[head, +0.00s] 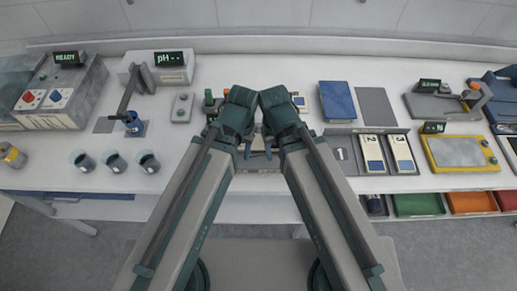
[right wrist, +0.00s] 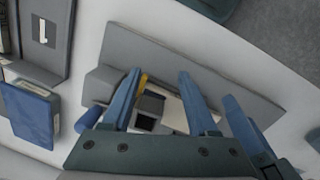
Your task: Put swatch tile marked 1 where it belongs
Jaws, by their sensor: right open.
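A grey rack (head: 386,131) right of centre in the head view holds two cream tiles with dark blue patches, (head: 372,152) and (head: 402,152). Its left slot, marked 1 (head: 341,155), is empty; that mark also shows in the right wrist view (right wrist: 43,32). My right gripper (right wrist: 158,85) is open over a grey fixture (right wrist: 215,75). Between and below its fingers lies a cream piece with dark and grey squares (right wrist: 150,105), partly hidden; I cannot read a number. My left gripper (head: 245,151) is close beside the right one, its jaws unclear.
A blue block (head: 337,101) and grey mat (head: 376,106) lie behind the rack. A yellow-framed device (head: 457,152) stands to its right. Three cups (head: 116,162) stand at left. Coloured bins (head: 418,204) sit below the bench's front edge.

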